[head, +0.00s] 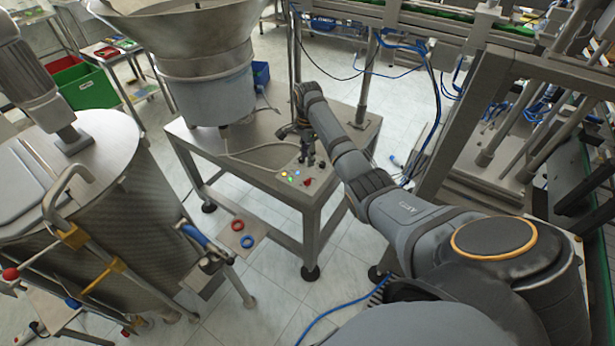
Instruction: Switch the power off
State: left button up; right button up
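A small group of controls sits on the front corner of the metal feeder table (232,160). It has small lit yellow, green and blue buttons (290,176) and a red knob or button (307,182) at the right. Which one is the power control cannot be read. My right arm reaches in from the lower right, and its gripper (309,158) points down just above and behind these controls. The fingers are small and dark, so their opening and any contact are unclear. I see nothing held. My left gripper is not in view.
A large metal bowl hopper (190,40) stands on the table's back left. A steel tank (95,205) fills the left side. A small plate with red and blue rings (240,238) is in front. Frames and blue cables (430,110) crowd the right.

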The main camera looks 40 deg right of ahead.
aim_at(307, 181)
notch_tip(307, 181, down, 10)
jog(key=shift+f, duration=0.25)
grip_shut()
dwell(0.3)
